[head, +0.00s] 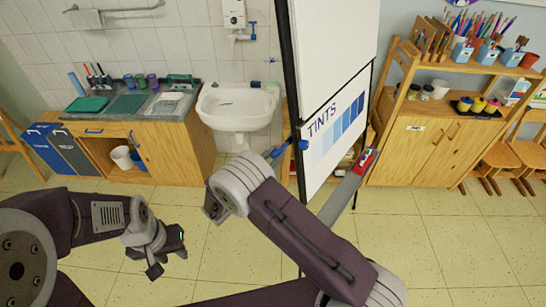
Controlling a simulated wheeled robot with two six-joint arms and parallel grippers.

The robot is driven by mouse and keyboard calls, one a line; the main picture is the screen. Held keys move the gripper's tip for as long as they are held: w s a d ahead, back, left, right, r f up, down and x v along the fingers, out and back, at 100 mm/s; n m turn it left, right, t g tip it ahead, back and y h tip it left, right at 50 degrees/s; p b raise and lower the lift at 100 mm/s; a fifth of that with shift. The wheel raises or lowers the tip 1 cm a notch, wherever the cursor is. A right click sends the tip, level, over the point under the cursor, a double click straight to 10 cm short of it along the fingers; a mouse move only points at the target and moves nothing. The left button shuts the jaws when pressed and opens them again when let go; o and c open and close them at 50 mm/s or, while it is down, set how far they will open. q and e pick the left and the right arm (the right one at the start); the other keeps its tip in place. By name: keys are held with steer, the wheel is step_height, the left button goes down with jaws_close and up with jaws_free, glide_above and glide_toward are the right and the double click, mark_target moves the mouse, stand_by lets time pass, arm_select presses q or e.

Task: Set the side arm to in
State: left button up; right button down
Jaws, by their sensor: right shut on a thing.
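The side arm (346,193) is a flat grey bar at the lower right of the standing board (335,130), which carries a blue "TINTS" chart. My left gripper (170,256) is open and empty, over the floor at the lower left, far from the side arm.
A white washbasin (238,106) and a wooden sink unit (172,146) stand at the back left. A wooden cupboard (425,152) with brushes and pots above, and chairs (505,158), stand right. The tiled floor (430,240) at right is clear.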

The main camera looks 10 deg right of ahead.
mark_target(282, 148)
steer(key=x, duration=0.2)
steer(key=b+x, duration=0.1)
steer(key=x, duration=0.1)
steer(key=shift+s+f, duration=0.15)
steer(key=shift+f, duration=0.2)
steer(key=shift+a+r, duration=0.1)
steer(key=shift+r, duration=0.1)
steer(key=c, duration=1.5)
jaws_free()
steer(key=shift+c, duration=0.2)
steer(key=shift+o, duration=1.4)
steer(key=shift+w+d+f, duration=0.1)
steer(key=shift+w+d, duration=0.25)
steer(key=shift+d, duration=0.1)
steer(key=b+v, duration=0.3)
steer(key=v, duration=0.6)
